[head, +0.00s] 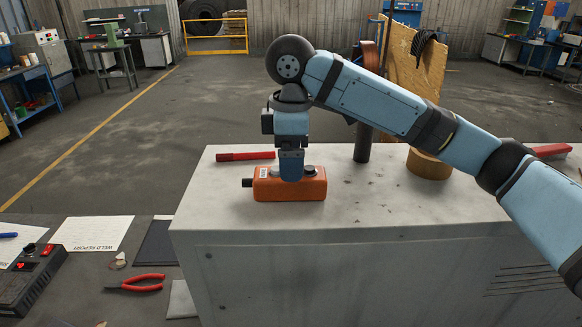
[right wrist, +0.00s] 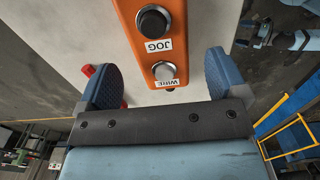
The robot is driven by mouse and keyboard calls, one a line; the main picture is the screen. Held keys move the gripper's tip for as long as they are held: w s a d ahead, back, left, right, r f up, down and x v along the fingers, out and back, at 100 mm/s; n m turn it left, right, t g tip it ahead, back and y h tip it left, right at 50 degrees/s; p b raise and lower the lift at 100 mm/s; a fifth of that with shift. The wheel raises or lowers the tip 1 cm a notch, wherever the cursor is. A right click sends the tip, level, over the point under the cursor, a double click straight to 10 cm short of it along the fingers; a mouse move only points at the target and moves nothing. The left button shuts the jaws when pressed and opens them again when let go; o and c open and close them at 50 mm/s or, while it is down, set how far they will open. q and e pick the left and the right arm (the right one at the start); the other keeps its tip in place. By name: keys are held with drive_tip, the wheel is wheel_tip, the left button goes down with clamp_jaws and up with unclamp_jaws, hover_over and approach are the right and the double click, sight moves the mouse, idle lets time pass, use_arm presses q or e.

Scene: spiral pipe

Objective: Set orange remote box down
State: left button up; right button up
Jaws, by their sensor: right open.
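The orange remote box (head: 308,190) sits flat on the light grey top of a metal cabinet (head: 220,200), near its front edge. My right gripper (head: 291,178) points straight down over the middle of the box. In the right wrist view the orange box (right wrist: 160,15) shows two round buttons labelled JOG and WIRE. There the two blue fingers of my right gripper (right wrist: 160,85) stand wide apart, one on either side of the box, with gaps between fingers and box. My left gripper is in neither view.
A red marker-like stick (head: 245,156) lies behind the box. A dark upright post (head: 362,145) and a brown tape roll (head: 429,164) stand to the right. Red-handled pliers (head: 137,283) and papers lie on the lower bench at left. The cabinet top left of the box is clear.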

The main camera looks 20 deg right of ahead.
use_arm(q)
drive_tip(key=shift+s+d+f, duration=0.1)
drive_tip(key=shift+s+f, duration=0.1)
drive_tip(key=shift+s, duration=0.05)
use_arm(e)
wheel_tip(320, 180, up, 8)
